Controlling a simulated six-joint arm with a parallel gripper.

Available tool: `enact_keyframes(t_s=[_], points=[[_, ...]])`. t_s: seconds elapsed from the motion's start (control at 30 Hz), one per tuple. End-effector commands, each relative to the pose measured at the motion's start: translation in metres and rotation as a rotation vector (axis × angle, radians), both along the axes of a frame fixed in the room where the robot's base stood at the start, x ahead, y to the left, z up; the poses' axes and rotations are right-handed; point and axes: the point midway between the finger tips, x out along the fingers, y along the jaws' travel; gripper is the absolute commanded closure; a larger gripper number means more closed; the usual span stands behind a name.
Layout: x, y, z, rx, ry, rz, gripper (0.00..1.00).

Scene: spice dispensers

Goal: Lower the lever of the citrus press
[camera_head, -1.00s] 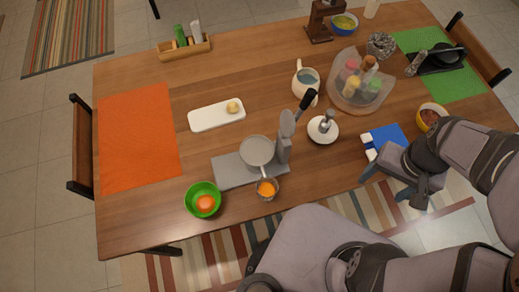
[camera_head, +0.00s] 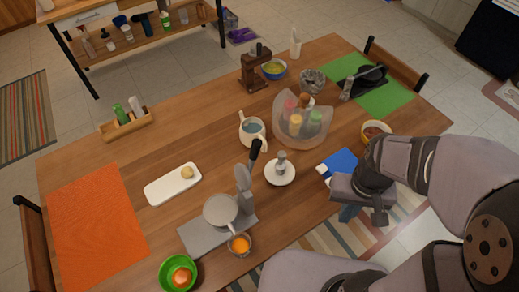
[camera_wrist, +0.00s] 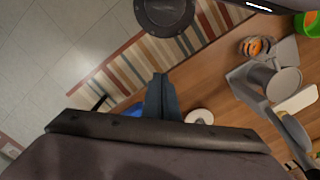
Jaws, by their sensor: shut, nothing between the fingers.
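The citrus press (camera_head: 217,215) is grey and stands near the front of the table, with a grey base and a round cup. Its lever (camera_head: 254,153) is raised, and the black handle end points up. In the wrist view, the press (camera_wrist: 272,85) is at the right. My gripper (camera_head: 349,212) is shut and empty, to the right of the press and apart from it, near the front table edge. In the wrist view, its fingertips (camera_wrist: 160,78) are together. A small glass bowl (camera_head: 240,245) with something orange stands beside the press.
A white dish with a metal-topped item (camera_head: 281,173) stands between the press and my gripper. A blue cloth (camera_head: 341,160) lies beside my gripper. A clear spice holder (camera_head: 303,125) is behind. A green bowl (camera_head: 178,274) and white tray (camera_head: 172,185) are left of the press.

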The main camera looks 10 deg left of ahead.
Motion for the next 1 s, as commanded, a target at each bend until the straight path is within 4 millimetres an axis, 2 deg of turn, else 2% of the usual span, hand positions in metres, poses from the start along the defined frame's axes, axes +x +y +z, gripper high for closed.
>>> enact_keyframes(t_s=[0.07, 0.13, 0.17, 0.37, 0.5, 0.6, 0.7, 0.8, 0.87, 0.9, 1.0], points=[[-0.007, 0.003, -0.007, -0.001, 0.046, 0.016, 1.00], [0.002, 0.007, -0.008, -0.002, 0.056, 0.030, 1.00], [0.012, 0.009, -0.008, -0.002, 0.051, 0.036, 1.00], [0.099, 0.035, 0.011, 0.039, -0.030, 0.029, 1.00], [0.152, 0.060, 0.037, 0.094, -0.050, -0.039, 1.00], [0.182, 0.078, 0.063, 0.144, -0.041, -0.139, 1.00], [0.202, 0.097, 0.094, 0.199, -0.017, -0.264, 1.00], [0.213, 0.114, 0.131, 0.255, 0.024, -0.397, 1.00], [0.213, 0.123, 0.157, 0.284, 0.062, -0.484, 1.00], [0.209, 0.129, 0.170, 0.296, 0.099, -0.543, 1.00], [0.192, 0.137, 0.190, 0.294, 0.204, -0.672, 1.00]])
